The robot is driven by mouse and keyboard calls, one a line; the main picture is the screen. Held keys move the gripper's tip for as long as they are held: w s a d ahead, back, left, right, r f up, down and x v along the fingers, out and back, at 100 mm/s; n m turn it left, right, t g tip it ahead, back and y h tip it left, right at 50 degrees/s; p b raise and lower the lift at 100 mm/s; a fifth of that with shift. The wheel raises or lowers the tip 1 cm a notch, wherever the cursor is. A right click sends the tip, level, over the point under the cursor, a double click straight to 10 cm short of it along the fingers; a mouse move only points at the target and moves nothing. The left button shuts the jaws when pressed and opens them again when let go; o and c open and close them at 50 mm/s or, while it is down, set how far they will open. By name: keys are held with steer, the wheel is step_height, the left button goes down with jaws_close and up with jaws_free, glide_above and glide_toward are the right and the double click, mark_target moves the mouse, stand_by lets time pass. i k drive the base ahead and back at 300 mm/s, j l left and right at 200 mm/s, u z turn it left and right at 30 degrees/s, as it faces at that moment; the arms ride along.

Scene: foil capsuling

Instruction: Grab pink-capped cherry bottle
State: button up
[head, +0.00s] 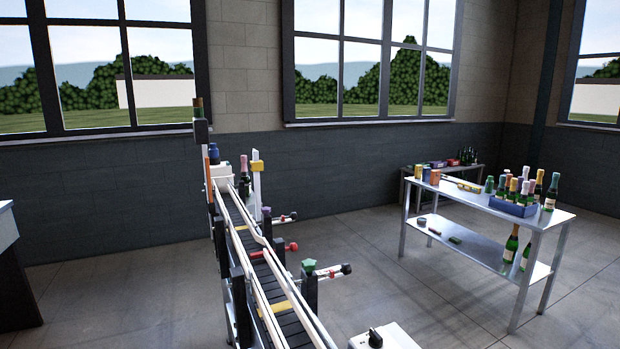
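A dark bottle with a pink cap (244,178) stands upright at the far end of the conveyor. On the steel table at right, a blue crate (514,208) holds several bottles with differently coloured caps, one of them pale or pinkish. The labels are too small to read, so I cannot tell which bottle is cherry. My gripper is not in this view.
The conveyor (262,265) runs from the lower middle away, with side rails and knobs (308,265) sticking out. The steel table (462,196) also carries several small coloured cylinders. A back table (408,174) holds dark bottles and boxes. Floor (390,250) between conveyor and table is clear.

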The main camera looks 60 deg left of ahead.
mark_target(245, 176)
steer(key=u, duration=2)
steer(key=i+j+z, duration=0.1)
steer(key=i+j, duration=0.55)
steer(key=i+j+z, duration=0.15)
steer(key=i+j, duration=0.2)
steer(key=j, duration=0.15)
steer(key=i+j, duration=0.3)
steer(key=j, duration=0.15)
steer(key=i+j+z, duration=0.15)
steer(key=i+j, duration=0.15)
steer(key=j, duration=0.15)
steer(key=i+j+z, duration=0.1)
steer(key=i+j, duration=0.15)
steer(key=i+j+z, duration=0.1)
steer(key=i+j, duration=0.2)
steer(key=j, duration=0.2)
steer(key=i+j+z, duration=0.1)
steer(key=i+j, duration=0.15)
steer(key=j, duration=0.15)
steer(key=i+j, duration=0.2)
steer(key=j, duration=0.2)
steer(key=i+j+z, duration=0.15)
steer(key=j, duration=0.25)
steer(key=i+j+z, duration=0.15)
steer(key=j, duration=0.9)
steer(key=j+z, duration=0.15)
steer(key=j, duration=0.95)
